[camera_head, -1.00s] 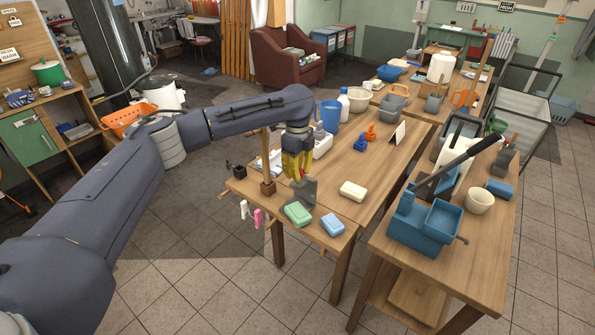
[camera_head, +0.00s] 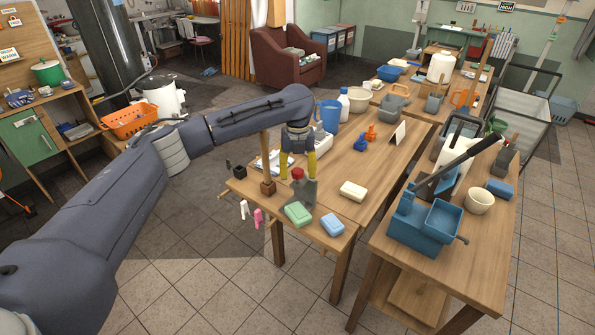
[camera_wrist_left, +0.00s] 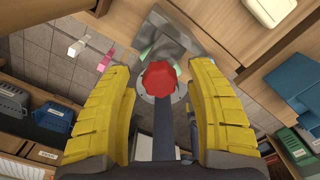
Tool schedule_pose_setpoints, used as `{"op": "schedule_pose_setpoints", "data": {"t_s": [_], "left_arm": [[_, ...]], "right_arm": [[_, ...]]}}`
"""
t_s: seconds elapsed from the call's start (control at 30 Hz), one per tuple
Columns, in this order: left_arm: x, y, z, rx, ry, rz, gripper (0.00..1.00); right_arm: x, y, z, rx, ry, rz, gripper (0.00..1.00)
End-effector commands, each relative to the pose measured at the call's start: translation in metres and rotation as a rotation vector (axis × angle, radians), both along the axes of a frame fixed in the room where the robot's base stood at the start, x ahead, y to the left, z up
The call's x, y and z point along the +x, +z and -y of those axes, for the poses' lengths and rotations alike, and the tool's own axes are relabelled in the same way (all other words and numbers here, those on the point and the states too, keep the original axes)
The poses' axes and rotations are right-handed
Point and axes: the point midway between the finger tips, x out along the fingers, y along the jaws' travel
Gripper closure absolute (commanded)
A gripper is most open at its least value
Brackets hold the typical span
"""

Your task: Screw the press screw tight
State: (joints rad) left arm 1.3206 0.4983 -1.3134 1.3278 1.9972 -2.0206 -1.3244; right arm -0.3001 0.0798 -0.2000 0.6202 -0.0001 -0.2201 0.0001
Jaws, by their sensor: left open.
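The press screw's red knob (camera_head: 298,173) sits on top of a small grey metal press (camera_head: 304,191) at the front left of the middle table. In the left wrist view the red knob (camera_wrist_left: 159,78) is centred below the palm, with a round grey metal part under it. My left gripper (camera_head: 298,180) points down over the press. Its yellow fingers are spread wide, one on each side of the knob, with a gap on both sides. The screw's thread is hidden from view. My right gripper is not in view.
A green soap bar (camera_head: 298,213), a blue one (camera_head: 332,225) and a cream one (camera_head: 353,191) lie near the press. A wooden post (camera_head: 266,160) on a small block stands just left of it. Pink (camera_head: 258,217) and white pegs hang at the table edge.

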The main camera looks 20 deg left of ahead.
Motion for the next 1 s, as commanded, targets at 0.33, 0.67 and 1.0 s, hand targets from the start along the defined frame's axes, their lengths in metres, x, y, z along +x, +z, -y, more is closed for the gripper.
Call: {"op": "schedule_pose_setpoints", "data": {"t_s": [0.33,0.67,1.0], "left_arm": [[0.001,0.010,0.000,0.000,0.002,0.002,0.44],[0.000,0.038,0.000,0.000,0.002,0.001,0.44],[0.000,0.064,0.000,-0.001,0.001,0.000,0.44]], "right_arm": [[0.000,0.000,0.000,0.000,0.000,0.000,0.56],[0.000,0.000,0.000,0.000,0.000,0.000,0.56],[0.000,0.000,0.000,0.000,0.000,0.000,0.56]]}}
